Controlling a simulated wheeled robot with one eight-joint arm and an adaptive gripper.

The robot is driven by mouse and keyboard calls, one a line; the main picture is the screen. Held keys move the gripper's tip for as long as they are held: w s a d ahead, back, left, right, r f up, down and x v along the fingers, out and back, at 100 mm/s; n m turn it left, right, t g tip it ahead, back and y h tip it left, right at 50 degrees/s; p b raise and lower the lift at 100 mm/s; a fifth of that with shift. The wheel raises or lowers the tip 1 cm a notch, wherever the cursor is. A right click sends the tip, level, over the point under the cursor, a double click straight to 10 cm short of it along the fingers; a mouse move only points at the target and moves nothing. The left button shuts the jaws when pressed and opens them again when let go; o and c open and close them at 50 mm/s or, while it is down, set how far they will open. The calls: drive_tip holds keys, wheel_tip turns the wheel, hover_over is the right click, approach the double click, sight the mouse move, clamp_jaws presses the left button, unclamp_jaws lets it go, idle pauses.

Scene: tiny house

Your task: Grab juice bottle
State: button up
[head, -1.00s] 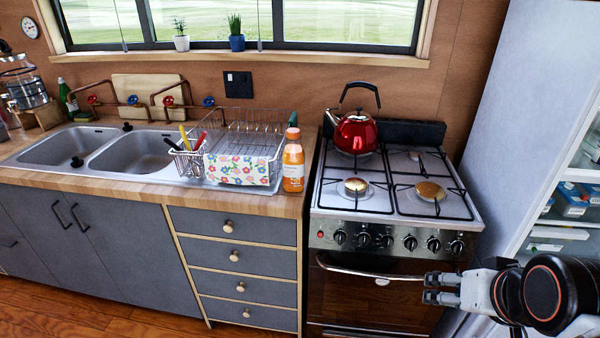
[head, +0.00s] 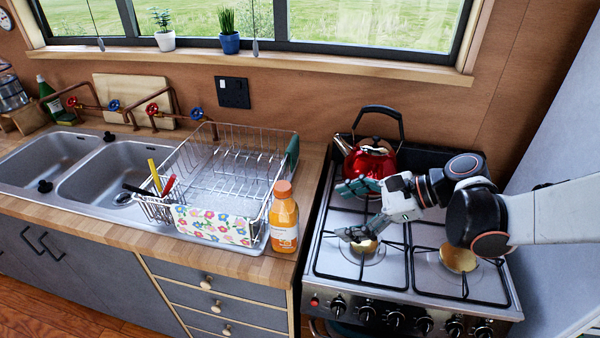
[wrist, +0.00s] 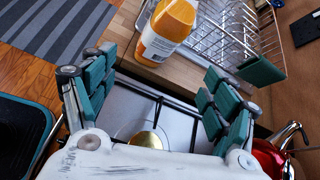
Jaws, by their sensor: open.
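The juice bottle (head: 284,221) is orange with a white label and an orange cap. It stands upright on the wooden counter, at the front right corner of the dish rack. My gripper (head: 345,212) is open and empty above the stove, to the right of the bottle, with its fingers pointing left toward it. In the wrist view the bottle (wrist: 166,30) shows beyond the fingertips, between the two open fingers (wrist: 150,75), with its top cut off by the frame edge. The gripper is apart from the bottle.
The dish rack (head: 225,165) with a flowered cloth (head: 212,224) stands left of and behind the bottle. A red kettle (head: 371,160) sits on the stove (head: 330,262) close behind my gripper. The sink (head: 100,185) is farther left. The counter's front edge is near the bottle.

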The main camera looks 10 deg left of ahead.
sight(284, 213)
drive_tip(key=shift+w+a+f+m+g+y+b, duration=0.3)
drive_tip(key=shift+a+f+b, duration=0.35)
drive_tip(key=shift+a, duration=1.8)
drive_tip(key=shift+w+a+f+m+g+y+b, duration=0.15)
drive_tip(key=shift+a+f+m+y+b, duration=0.5)
drive_tip(key=shift+a, duration=1.75)
drive_tip(key=shift+w+a+f+m+g+y+b, duration=0.25)
drive_tip(key=shift+a+f, duration=0.7)
drive_tip(key=shift+a, duration=1.5)
drive_tip(key=c, duration=1.5)
